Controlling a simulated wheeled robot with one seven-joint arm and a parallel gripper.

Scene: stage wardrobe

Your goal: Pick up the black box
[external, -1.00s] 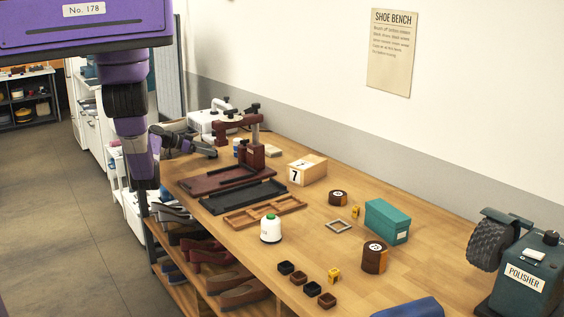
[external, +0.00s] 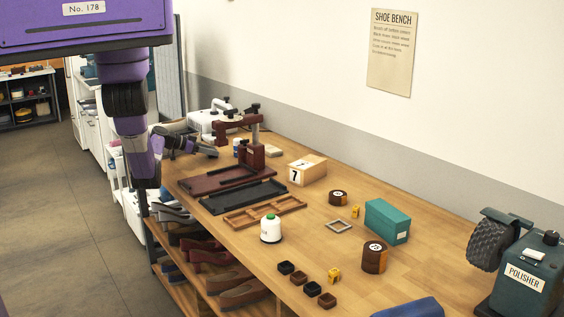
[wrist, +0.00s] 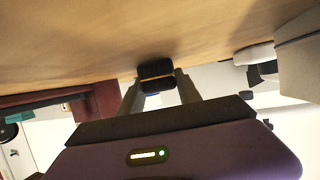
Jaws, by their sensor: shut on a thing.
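In the wrist view the black box (wrist: 157,69) is a small dark block with a thin yellowish line across it. It sits between the two fingertips of my gripper (wrist: 158,84), which is shut on it. The wooden bench top lies close behind the box in this view; I cannot tell whether they touch. In the external view my gripper (external: 208,150) is at the far left end of the bench, beside the dark red stand (external: 252,155). The box cannot be made out there.
A dark red tray (external: 212,181), a black tray (external: 222,204) and a wooden divided tray (external: 240,220) lie in front of the stand. White equipment (external: 203,123) stands behind my gripper. A numbered wooden block (external: 313,168) and a teal box (external: 384,224) stand farther right.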

